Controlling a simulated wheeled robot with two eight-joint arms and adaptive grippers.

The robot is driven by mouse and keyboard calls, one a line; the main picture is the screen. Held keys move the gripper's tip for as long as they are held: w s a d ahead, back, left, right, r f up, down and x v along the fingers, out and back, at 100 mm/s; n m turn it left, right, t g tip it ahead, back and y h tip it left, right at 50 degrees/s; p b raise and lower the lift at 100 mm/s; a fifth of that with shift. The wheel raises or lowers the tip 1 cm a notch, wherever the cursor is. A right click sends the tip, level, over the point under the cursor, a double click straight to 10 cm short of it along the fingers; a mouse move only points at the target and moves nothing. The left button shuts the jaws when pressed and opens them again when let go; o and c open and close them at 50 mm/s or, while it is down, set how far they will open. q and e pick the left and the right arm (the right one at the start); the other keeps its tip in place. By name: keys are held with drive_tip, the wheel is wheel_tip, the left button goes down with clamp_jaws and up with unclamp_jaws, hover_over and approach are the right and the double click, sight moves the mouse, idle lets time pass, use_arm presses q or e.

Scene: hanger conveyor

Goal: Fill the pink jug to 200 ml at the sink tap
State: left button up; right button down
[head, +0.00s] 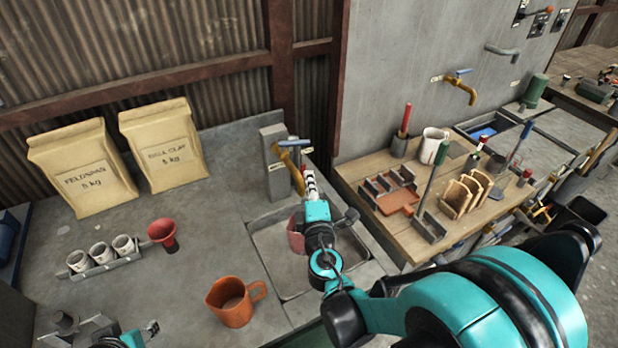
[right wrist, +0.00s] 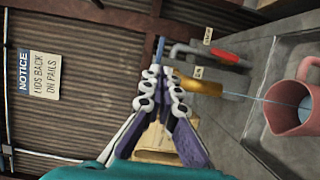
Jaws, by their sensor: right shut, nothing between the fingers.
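The pink jug (head: 296,232) stands in the sink (head: 272,262), partly hidden behind my right gripper (head: 307,176). The brass tap (head: 288,168) with its blue lever (head: 292,143) is above it. In the right wrist view, a thin stream of water runs from the tap (right wrist: 204,87) into the jug (right wrist: 285,112), where bluish water shows. The level mark cannot be read. My right gripper (right wrist: 162,92) is shut and empty, its tips close to the blue lever (right wrist: 159,50); contact cannot be told. A bit of my left gripper (head: 146,330) shows at the bottom left.
An orange mug (head: 232,303) stands left of the sink. A wooden tool bench (head: 375,230) is to the right.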

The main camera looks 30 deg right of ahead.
sight(307, 144)
use_arm(q)
wheel_tip(307, 144, down, 2)
drive_tip(key=shift+f+b, duration=0.1)
drive_tip(key=shift+b, duration=0.85)
use_arm(e)
drive_tip(key=x, duration=1.2)
drive_tip(key=shift+w+d+b, duration=0.4)
drive_tip(key=shift+w+d, duration=0.6)
drive_tip(key=shift+w, duration=0.05)
use_arm(q)
drive_tip(key=shift+f, duration=0.3)
use_arm(e)
drive_tip(key=shift+s, duration=0.1)
